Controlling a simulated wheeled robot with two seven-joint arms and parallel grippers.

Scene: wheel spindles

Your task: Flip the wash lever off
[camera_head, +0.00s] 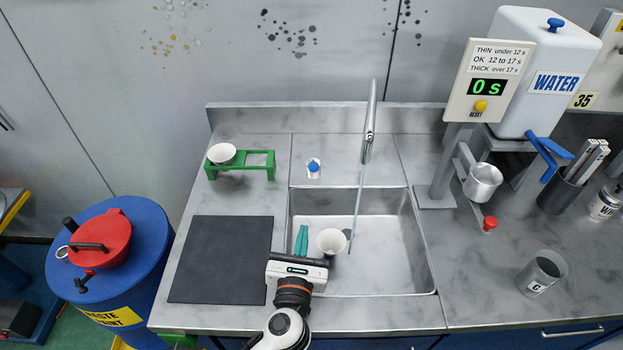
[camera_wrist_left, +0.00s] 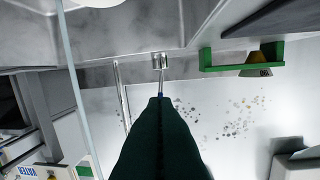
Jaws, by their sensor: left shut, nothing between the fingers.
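A small lever (camera_head: 313,167) with a blue knob stands on the counter behind the sink, and I take it for the wash lever. In the left wrist view its metal base (camera_wrist_left: 160,61) shows just beyond my fingertips, with the stem partly hidden by them. A water stream (camera_head: 357,205) runs from the tall tap (camera_head: 370,125) into the sink. My left gripper (camera_head: 302,229) is shut and empty above the sink's left part, pointing toward the lever. Its dark green fingers (camera_wrist_left: 160,100) fill the middle of the left wrist view. No contact with the lever can be made out. My right gripper is not in view.
A white cup (camera_head: 331,241) is at the sink beside my left gripper. A green rack (camera_head: 262,160) holding another cup (camera_head: 222,153) stands left of the lever. A dark mat (camera_head: 222,262) lies left of the sink (camera_head: 395,275). A water tank (camera_head: 530,90) stands at the right.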

